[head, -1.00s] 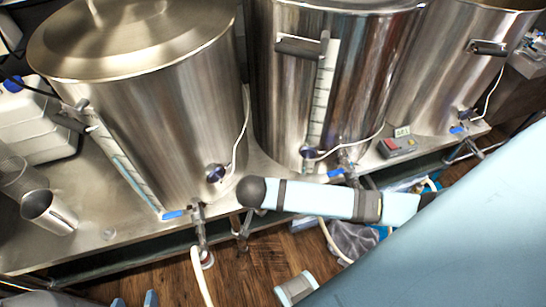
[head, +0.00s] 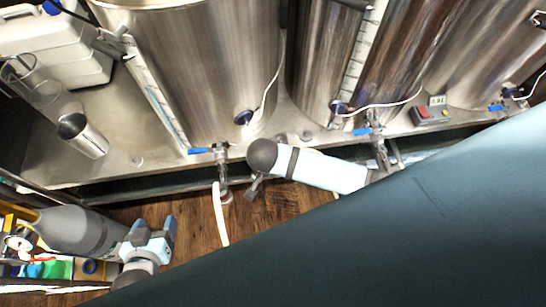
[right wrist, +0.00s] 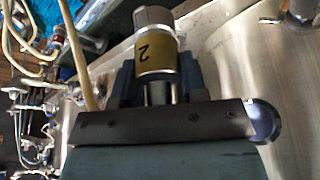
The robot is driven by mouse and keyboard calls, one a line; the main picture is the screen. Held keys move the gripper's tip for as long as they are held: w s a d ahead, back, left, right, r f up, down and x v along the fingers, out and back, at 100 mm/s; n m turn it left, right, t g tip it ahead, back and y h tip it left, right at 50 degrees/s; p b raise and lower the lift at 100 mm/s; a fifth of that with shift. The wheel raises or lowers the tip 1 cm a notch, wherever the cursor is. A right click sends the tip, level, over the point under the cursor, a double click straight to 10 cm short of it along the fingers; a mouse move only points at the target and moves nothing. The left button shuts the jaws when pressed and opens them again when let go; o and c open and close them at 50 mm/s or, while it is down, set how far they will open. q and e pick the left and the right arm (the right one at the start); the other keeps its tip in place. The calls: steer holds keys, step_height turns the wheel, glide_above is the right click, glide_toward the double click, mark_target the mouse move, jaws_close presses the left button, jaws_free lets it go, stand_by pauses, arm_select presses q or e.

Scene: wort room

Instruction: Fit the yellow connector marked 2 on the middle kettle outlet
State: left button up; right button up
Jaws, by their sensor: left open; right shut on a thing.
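In the right wrist view my right gripper (right wrist: 157,78) is shut on the connector (right wrist: 157,52), a metal cylinder with a yellow band marked 2. It points away from the gripper. In the head view the middle kettle (head: 322,62) stands between two others. Its outlet (head: 374,138) has a valve with a blue handle at the foot. My right arm crosses just below that outlet, and my right gripper is hidden there. The gap between connector and outlet cannot be judged. My left gripper (head: 153,228) is open and empty at lower left, well away from the kettles.
The left kettle (head: 195,65) has its own blue-handled valve (head: 208,150) with a pale hose (head: 220,212) below. A steel cup (head: 85,135) and white canisters (head: 60,45) stand left on the steel bench (head: 130,115). A small red-and-grey controller (head: 430,115) sits on the bench's right.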

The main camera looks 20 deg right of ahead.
steer(key=shift+r+p, duration=2)
steer(key=shift+p, duration=0.4)
